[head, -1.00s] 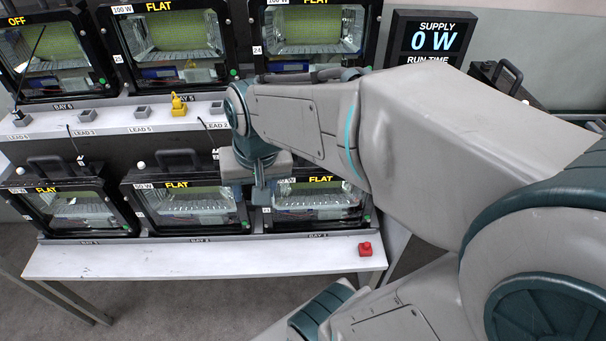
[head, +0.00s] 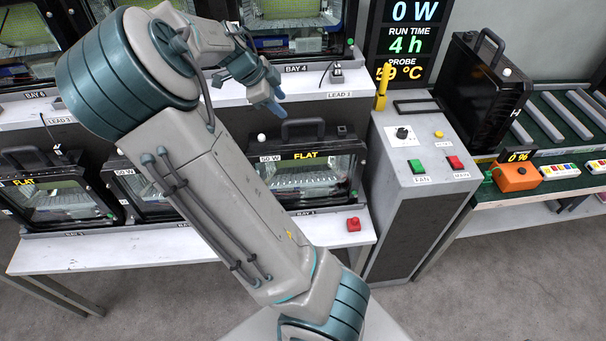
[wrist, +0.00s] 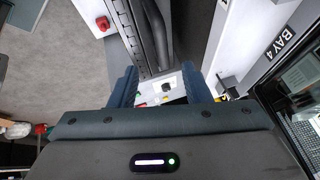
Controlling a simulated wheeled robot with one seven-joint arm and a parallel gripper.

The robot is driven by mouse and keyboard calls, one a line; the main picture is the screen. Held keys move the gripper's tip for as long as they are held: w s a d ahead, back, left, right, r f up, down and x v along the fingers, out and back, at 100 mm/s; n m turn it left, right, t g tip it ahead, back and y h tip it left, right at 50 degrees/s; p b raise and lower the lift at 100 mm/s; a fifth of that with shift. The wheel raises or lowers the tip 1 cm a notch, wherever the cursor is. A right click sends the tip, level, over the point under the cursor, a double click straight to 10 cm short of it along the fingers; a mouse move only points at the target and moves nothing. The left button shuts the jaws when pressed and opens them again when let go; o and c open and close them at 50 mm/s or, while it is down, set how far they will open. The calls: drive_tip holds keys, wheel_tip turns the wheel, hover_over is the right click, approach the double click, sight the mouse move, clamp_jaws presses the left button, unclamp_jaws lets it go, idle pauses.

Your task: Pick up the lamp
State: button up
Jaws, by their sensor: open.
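Several black floodlight lamps with glass fronts stand in bays on two levels. A lower lamp marked 50 W and FLAT (head: 305,172) stands at the right end of the lower shelf, and another FLAT lamp (head: 55,200) is at its left. A dark housing (head: 478,85) with a top handle stands on the right bench. Which one is the task's lamp cannot be told. My gripper (head: 272,100) is open and empty in front of the upper shelf, above the lower right lamp. In the wrist view, the open fingers (wrist: 160,88) have a ribbed dark housing with a handle (wrist: 143,35) beyond them.
A grey console (head: 415,155) with a knob and green and red buttons stands right of the shelves. A red button (head: 353,224) sits on the lower shelf's edge. The right bench holds rollers (head: 555,115) and an orange box (head: 517,177). My arm hides part of the bays.

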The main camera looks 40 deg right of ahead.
sight(306, 123)
drive_tip(key=x, duration=0.8)
drive_tip(key=shift+d+f, duration=0.15)
drive_tip(key=shift+d, duration=0.05)
drive_tip(key=x, duration=0.1)
drive_tip(key=p+x, duration=0.1)
drive_tip(key=x, duration=0.2)
drive_tip(key=shift+s+d+p, duration=0.25)
drive_tip(key=shift+d+p, duration=0.15)
drive_tip(key=shift+d, duration=0.05)
drive_tip(key=shift+d+f, duration=0.2)
drive_tip(key=shift+f, duration=0.15)
clamp_jaws()
idle(0.3)
drive_tip(key=shift+w+d+r, duration=0.1)
drive_tip(key=shift+r, duration=0.1)
